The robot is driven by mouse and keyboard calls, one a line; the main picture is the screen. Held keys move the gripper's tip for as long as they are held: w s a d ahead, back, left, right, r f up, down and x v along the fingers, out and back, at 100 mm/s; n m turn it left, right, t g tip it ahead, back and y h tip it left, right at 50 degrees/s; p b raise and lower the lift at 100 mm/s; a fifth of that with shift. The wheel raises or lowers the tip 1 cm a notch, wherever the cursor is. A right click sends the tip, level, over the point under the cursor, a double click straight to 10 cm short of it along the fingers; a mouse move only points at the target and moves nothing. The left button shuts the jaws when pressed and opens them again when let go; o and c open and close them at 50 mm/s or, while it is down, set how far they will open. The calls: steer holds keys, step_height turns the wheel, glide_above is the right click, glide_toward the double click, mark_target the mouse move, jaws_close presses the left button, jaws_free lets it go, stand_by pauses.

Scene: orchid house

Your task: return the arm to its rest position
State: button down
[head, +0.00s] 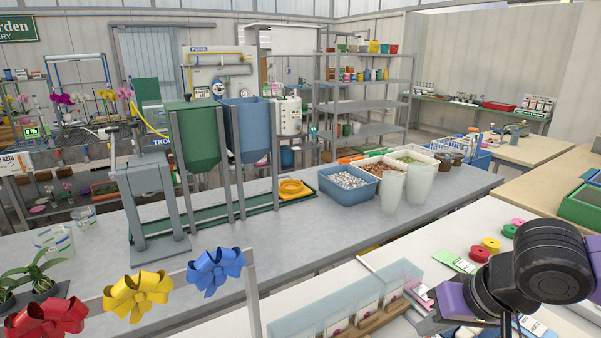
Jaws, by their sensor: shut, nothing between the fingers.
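Part of my arm (548,262) shows at the lower right, with dark round joints and purple links. It is over the near white table and hides part of it. My gripper is not in view, beyond the picture's edge or behind the arm links.
A white table (408,252) under my arm holds clear sleeves (345,298) and colored ribbon spools (491,244). A grey bench beyond carries a blue tub of pebbles (349,184) and green and blue hoppers (247,130). Red, yellow and blue bows (216,270) hang at the front left.

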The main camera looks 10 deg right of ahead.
steer(key=w+a+r+n+t+y, duration=0.3)
steer(key=a+r+y, duration=0.1)
steer(key=a+r, duration=0.4)
steer(key=w+a+r+n+t+y, duration=0.3)
steer(key=a+r, duration=0.4)
steer(key=a, duration=0.2)
steer(key=s+r+m+t+y, duration=0.1)
steer(key=s+r+t+y, duration=0.1)
steer(key=r+t, duration=0.5)
steer(key=s+r+t+y, duration=0.1)
steer(key=r+t+y, duration=0.2)
steer(key=r, duration=0.7)
steer(key=s+d+f+m+t+h, duration=0.1)
steer(key=s+d+f+m+h, duration=0.45)
steer(key=f+h, duration=0.4)
steer(key=s+d+f+m+t+h, duration=0.1)
steer(key=s+d+f+m+h, duration=0.45)
steer(key=f+h, duration=0.4)
steer(key=s+a+f+n+g+y, duration=0.1)
steer(key=s+f+n+g, duration=0.3)
steer(key=s+f, duration=0.6)
steer(key=s+a+f+n+g+y, duration=0.1)
steer(key=s+f+n+g+y, duration=0.2)
steer(key=s+f, duration=0.7)
steer(key=s, duration=0.4)
steer(key=shift+s+f+n+g+y, duration=0.2)
steer(key=shift+s+n+g+y, duration=0.2)
